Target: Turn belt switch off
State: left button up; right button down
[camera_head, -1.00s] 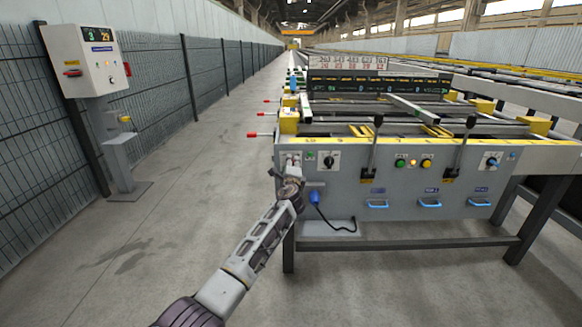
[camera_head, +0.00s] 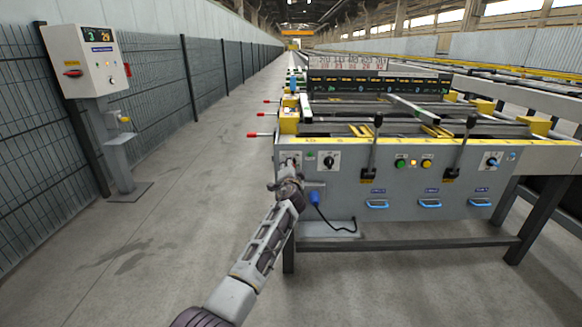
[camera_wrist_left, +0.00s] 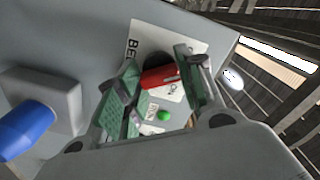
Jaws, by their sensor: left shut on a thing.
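The belt switch is a red handle (camera_wrist_left: 158,77) on a white label plate (camera_wrist_left: 143,40) whose lettering starts with "BE". In the left wrist view the handle lies between the green-padded fingers of my left gripper (camera_wrist_left: 160,82), which is shut on it. In the head view my left gripper (camera_head: 289,168) is at the upper left corner of the grey front panel (camera_head: 340,205) and hides most of the switch. My right gripper is not in view.
Right of the gripper are a black rotary knob (camera_head: 329,161), a blue plug (camera_head: 314,198) with a cable, and two upright levers (camera_head: 376,150). The blue plug also shows close to the gripper in the wrist view (camera_wrist_left: 25,130).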

pick_arm(q)
jog(key=shift+f+n, duration=0.15)
jog(key=shift+n, duration=0.95)
jog(key=o, duration=1)
jog(key=shift+r, duration=0.25)
notch_tip(320, 180, up, 10)
jog(key=shift+f, duration=0.1)
